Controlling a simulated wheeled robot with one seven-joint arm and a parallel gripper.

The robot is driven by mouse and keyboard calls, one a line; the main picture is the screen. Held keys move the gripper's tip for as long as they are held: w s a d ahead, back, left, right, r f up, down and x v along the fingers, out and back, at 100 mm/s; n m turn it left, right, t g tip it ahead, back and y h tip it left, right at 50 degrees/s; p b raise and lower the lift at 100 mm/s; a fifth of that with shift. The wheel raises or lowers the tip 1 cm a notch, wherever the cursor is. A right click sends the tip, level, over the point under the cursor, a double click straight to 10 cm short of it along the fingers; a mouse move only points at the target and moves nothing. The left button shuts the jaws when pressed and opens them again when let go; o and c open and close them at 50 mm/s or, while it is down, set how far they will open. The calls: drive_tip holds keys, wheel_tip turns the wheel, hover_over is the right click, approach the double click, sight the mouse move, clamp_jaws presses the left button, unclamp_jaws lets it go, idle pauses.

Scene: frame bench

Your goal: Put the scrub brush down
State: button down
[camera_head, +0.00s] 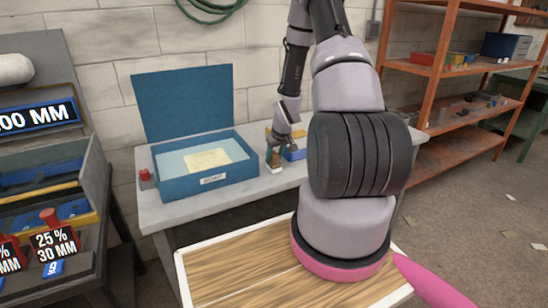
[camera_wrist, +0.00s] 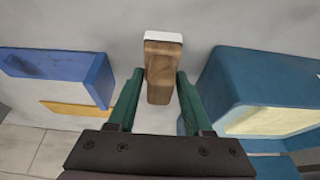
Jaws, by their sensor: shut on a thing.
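The scrub brush (camera_wrist: 161,62) is a brown wooden block with a white end, seen between my fingertips in the wrist view. My gripper (camera_wrist: 160,80) has green fingers and is shut on the brush, one finger on each side. In the head view, my gripper (camera_head: 275,152) is low over the grey bench, just right of the blue box. The brush (camera_head: 275,167) shows small there, its pale end downward, at or very near the bench top. I cannot tell whether it touches the bench.
An open blue box (camera_head: 240,173) with a raised lid holds a pale yellow sheet, close beside the brush. A blue block (camera_head: 296,154) and a yellow piece (camera_wrist: 77,108) lie on the other side. A red-topped item (camera_head: 146,176) stands at the bench's left end.

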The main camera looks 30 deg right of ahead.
drive_tip(key=shift+f, duration=0.15)
drive_tip(key=shift+c, duration=1.6)
unclamp_jaws()
